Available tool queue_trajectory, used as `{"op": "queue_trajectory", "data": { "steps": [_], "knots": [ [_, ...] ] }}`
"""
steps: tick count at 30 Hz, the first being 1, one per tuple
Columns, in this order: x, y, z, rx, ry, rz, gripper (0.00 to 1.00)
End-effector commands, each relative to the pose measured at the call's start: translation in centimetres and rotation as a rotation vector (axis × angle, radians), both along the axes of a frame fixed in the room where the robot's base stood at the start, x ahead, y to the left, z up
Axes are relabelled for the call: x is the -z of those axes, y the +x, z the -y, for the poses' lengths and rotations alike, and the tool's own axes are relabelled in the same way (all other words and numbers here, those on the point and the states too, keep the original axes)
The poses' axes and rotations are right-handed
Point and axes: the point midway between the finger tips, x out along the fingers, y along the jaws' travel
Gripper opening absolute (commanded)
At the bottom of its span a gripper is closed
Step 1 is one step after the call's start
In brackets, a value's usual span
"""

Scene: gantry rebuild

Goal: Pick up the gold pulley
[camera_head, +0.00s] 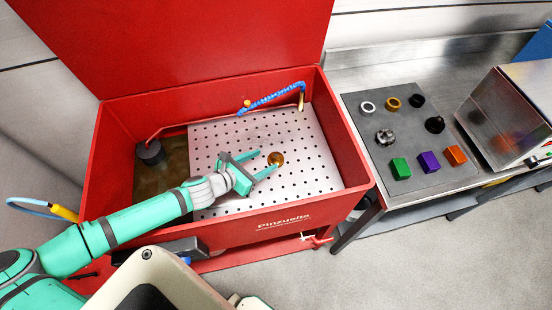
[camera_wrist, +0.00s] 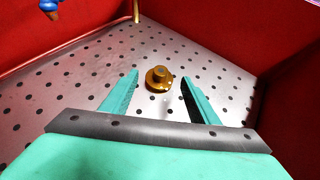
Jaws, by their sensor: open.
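The gold pulley (camera_head: 276,158) lies on the perforated metal plate (camera_head: 318,170) inside the red washing tub (camera_head: 358,150). In the wrist view the pulley (camera_wrist: 159,78) shows as a round flange with a raised hub, hub side up. My gripper (camera_head: 263,163) is open and empty, low over the plate, with its fingers pointing at the pulley. In the wrist view the pulley appears between and slightly beyond the two fingertips (camera_wrist: 160,77). I see no contact with either finger. The exact height of the fingers above the plate is hard to tell.
A blue hose (camera_head: 272,98) with a brass nozzle arches over the tub's back right. A dark cylinder (camera_head: 151,152) stands at the tub's left. The tub's red walls surround the plate. On the right bench, a grey mat (camera_head: 400,140) holds several rings, gears and coloured blocks.

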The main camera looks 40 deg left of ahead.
Motion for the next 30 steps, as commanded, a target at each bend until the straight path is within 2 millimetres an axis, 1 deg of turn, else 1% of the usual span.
{"op": "queue_trajectory", "data": {
  "steps": [1,3,8,15,18,21,27,28,29,30],
  "knots": [
    [0.4,0.8,0.2,-0.001,-0.003,0.002,0.55],
    [0.9,1.6,0.2,-0.001,-0.002,0.001,0.55],
    [1.5,2.6,0.3,-0.003,-0.003,0.000,0.55],
    [3.1,5.4,1.0,-0.002,-0.004,0.001,0.55],
    [3.6,6.3,1.0,-0.002,-0.002,0.000,0.55],
    [3.8,6.7,1.0,-0.002,-0.002,0.000,0.55],
    [3.8,6.7,1.0,-0.002,-0.002,0.000,0.55],
    [3.8,6.7,1.0,-0.002,-0.002,0.000,0.53],
    [3.8,6.7,1.0,-0.002,-0.002,0.000,0.45],
    [3.8,6.7,1.0,-0.002,-0.002,0.000,0.36]
  ]
}}
